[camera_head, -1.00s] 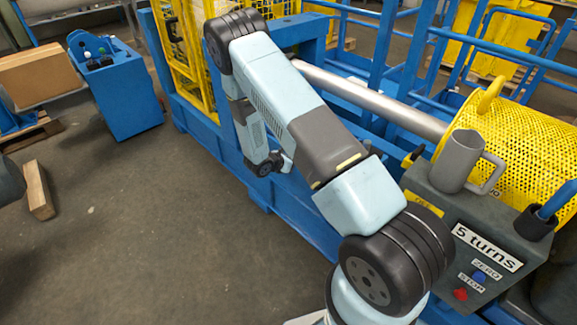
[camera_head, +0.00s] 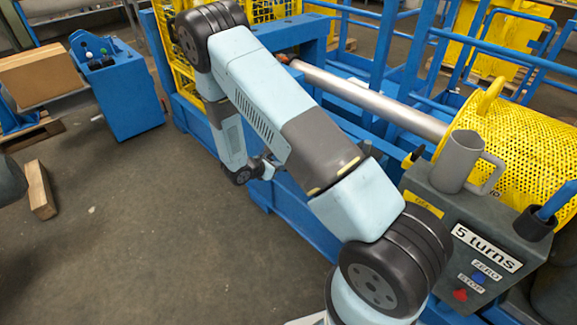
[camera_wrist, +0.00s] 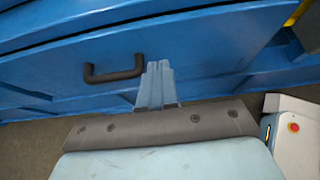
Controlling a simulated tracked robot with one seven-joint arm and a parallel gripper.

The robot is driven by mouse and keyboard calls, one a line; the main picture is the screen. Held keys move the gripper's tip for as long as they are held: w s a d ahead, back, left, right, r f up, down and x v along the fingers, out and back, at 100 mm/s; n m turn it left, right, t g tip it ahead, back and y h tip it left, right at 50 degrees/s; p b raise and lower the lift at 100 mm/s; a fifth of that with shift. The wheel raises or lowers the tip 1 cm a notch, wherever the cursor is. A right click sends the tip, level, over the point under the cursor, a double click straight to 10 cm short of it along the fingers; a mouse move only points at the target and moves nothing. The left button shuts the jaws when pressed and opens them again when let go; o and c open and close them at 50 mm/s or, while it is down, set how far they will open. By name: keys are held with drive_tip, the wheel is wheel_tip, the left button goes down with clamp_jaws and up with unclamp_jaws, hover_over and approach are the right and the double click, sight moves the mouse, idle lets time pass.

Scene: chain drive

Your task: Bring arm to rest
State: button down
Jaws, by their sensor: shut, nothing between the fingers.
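My arm reaches across the middle of the head view, bent at its elbow near the top, with its far links hanging down beside the blue frame (camera_head: 275,200). In the wrist view my gripper (camera_wrist: 158,68) has its fingers together, with nothing between them. It points toward a blue panel (camera_wrist: 220,45) with a dark handle (camera_wrist: 115,72). The handle lies just left of the fingertips in the picture; the distance between them is hard to tell. The fingertips cannot be made out clearly in the head view.
A control box labelled "5 turns" (camera_head: 487,247) carries a grey mug (camera_head: 457,162), beside a yellow perforated guard (camera_head: 525,145). A steel shaft (camera_head: 375,100) runs behind my arm. A blue pedestal (camera_head: 125,98) and a wooden block (camera_head: 40,190) stand left. The floor between is clear.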

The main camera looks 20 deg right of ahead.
drive_tip(key=s+d+r+m+g+y, duration=0.1)
drive_tip(key=s+d+r+m, duration=0.2)
drive_tip(key=r, duration=0.7)
drive_tip(key=s+r+m+g+y, duration=0.15)
drive_tip(key=s+r+m, duration=0.3)
drive_tip(key=r, duration=0.55)
drive_tip(key=s+d+r+m+g, duration=0.2)
drive_tip(key=r+m, duration=0.3)
drive_tip(key=r, duration=0.5)
drive_tip(key=s+r+m+t+y, duration=0.2)
drive_tip(key=s+r+m+y, duration=0.2)
drive_tip(key=s+r, duration=0.5)
drive_tip(key=s+r+m+t+y, duration=0.2)
drive_tip(key=s+r+m+y, duration=0.2)
drive_tip(key=s, duration=1.1)
drive_tip(key=shift+a+r+m+t, duration=0.3)
drive_tip(key=shift+r+m, duration=1.15)
drive_tip(key=shift+r, duration=1.65)
drive_tip(key=shift+s+d, duration=0.1)
